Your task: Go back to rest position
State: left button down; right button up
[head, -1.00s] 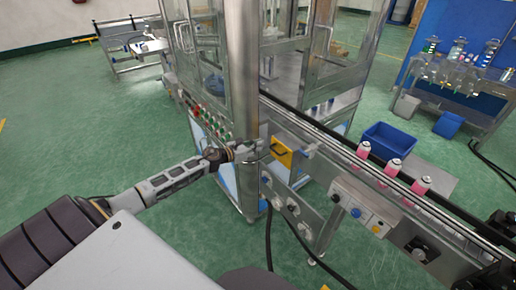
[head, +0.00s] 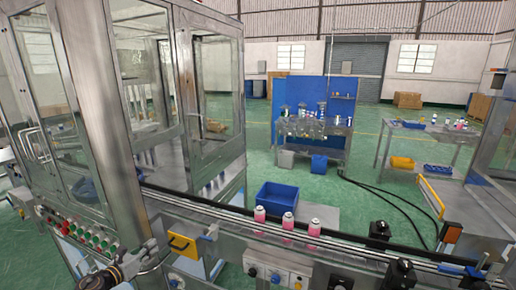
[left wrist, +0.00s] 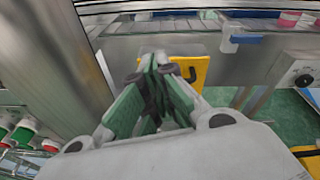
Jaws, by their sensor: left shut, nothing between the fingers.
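My right gripper is not in view.
The glass-walled machine (head: 110,150) stands at left with a panel of coloured buttons (head: 85,236). Green floor is open further back.

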pick_arm(q)
jog(key=s+a+f+n+g+y, duration=0.1)
jog(key=a+f+n+y, duration=0.4)
jog(key=a+n, duration=0.45)
jog(key=s+a+f+n+y, duration=0.2)
jog(key=a+f+n, duration=0.55)
jog(key=n, duration=0.25)
jog(key=s+a+f+n+g+y, duration=0.1)
jog(key=s+a+f+n+g, duration=0.15)
jog(key=s+f+n, duration=0.6)
jog(key=s+a+f+n+g+y, duration=0.1)
jog(key=s+a+f+g, duration=0.15)
jog(key=s+f, duration=0.7)
jog(key=s+d+f+n+g+h, duration=0.1)
jog(key=s+d+f+n+g, duration=0.15)
jog(key=s+d+f, duration=0.6)
jog(key=s+d+f+n+g, duration=0.25)
jog(key=s+d+f, duration=0.25)
jog(key=s+f, duration=0.6)
jog(key=s+d+f+g+h, duration=0.1)
jog(key=s+d+f, duration=0.3)
jog(key=s+d, duration=0.5)
jog(key=s+d+f+g+h, duration=0.1)
jog(key=s+d+f+g, duration=0.1)
jog(key=s+d+f, duration=0.3)
jog(key=s+d, duration=0.4)
jog(key=d, duration=0.5)
jog(key=shift+n+h, duration=0.3)
jog(key=shift+h, duration=0.1)
